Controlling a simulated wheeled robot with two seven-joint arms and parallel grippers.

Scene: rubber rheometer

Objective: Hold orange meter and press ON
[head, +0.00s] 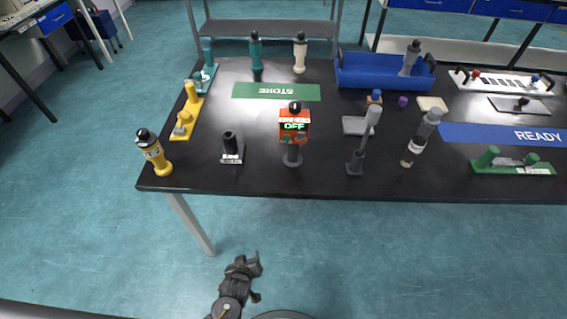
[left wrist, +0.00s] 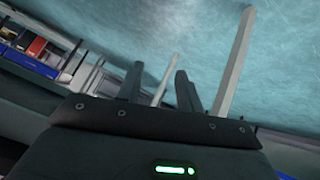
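The orange meter (head: 304,137) stands upright near the front middle of the black table, on a grey stem and round base. It has a black knob on top, and its dark display reads OFF in green letters. My left gripper (head: 256,277) is in front of the table, over the floor, below and slightly left of the meter in the head view. Its two fingers are apart with nothing between them. In the left wrist view its fingers (left wrist: 158,86) are also spread, with floor and pale table legs beyond. The meter cannot be made out there. My right gripper is not in view.
Left of the meter on the table (head: 330,185) are a black holder (head: 231,148) and a yellow bottle (head: 155,153). Right are a grey tool (head: 365,141) and a clear-grey bottle (head: 421,138). Behind lie a green STORE strip (head: 277,92) and a blue bin (head: 385,73).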

